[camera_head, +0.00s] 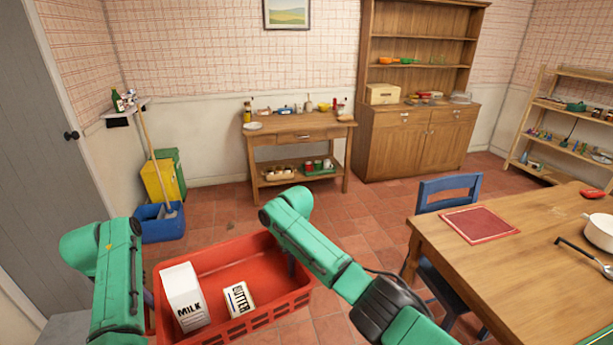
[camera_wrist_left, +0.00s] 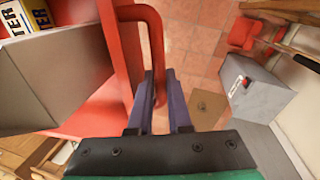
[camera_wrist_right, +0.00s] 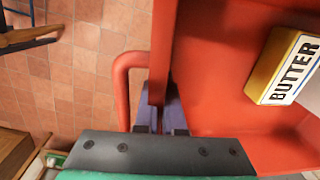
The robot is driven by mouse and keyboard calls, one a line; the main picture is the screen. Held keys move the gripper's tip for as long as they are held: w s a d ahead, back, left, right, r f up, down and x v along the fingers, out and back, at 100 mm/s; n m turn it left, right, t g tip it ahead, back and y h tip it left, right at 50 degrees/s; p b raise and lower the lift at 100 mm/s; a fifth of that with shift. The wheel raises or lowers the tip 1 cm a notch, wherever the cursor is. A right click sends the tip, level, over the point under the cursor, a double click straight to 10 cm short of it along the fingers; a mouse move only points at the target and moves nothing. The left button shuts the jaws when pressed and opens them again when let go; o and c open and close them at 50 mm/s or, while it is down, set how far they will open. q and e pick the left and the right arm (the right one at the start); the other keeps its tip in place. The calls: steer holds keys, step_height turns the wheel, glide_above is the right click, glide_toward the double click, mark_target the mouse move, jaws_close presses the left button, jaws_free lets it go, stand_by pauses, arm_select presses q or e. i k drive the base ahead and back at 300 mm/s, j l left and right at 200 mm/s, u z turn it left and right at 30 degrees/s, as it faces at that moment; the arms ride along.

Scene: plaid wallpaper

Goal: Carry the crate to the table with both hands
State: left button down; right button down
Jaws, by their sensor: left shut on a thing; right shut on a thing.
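The red crate (camera_head: 215,258) is in front of me in the head view, with a milk carton (camera_head: 186,297) and a butter pack (camera_head: 238,299) inside. My left gripper (camera_wrist_left: 160,85) is shut on the crate's red handle (camera_wrist_left: 155,40) at its left side. My right gripper (camera_wrist_right: 162,112) is shut on the crate at its right side, by the red handle (camera_wrist_right: 123,80). In the head view my arms hide parts of the crate's sides. The wooden table (camera_head: 510,285) stands to the right, apart from the crate.
A blue chair (camera_head: 449,184) stands at the table's left side. On the table are a red mat (camera_head: 481,225), a white pot (camera_head: 600,231) and a ladle (camera_head: 585,257). A side table (camera_head: 300,132) and a blue bin (camera_head: 160,228) stand farther back.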

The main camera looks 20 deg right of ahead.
mark_target(516, 289)
steer(key=z, duration=1.9)
steer(key=i+z, duration=0.1)
steer(key=z, duration=0.3)
steer(key=i+j+z, duration=0.1)
steer(key=z, duration=0.25)
steer(key=j+z, duration=0.2)
steer(key=z, duration=0.2)
steer(key=i+j+z, duration=0.1)
steer(key=z, duration=0.3)
steer(key=i+j, duration=0.1)
steer(key=j, duration=0.35)
steer(key=i+j, duration=0.15)
steer(key=j, duration=0.3)
steer(key=i+j, duration=0.1)
steer(key=j, duration=0.35)
steer(key=i+j, duration=0.15)
steer(key=j, duration=0.3)
steer(key=i+j, duration=0.1)
steer(key=j, duration=0.35)
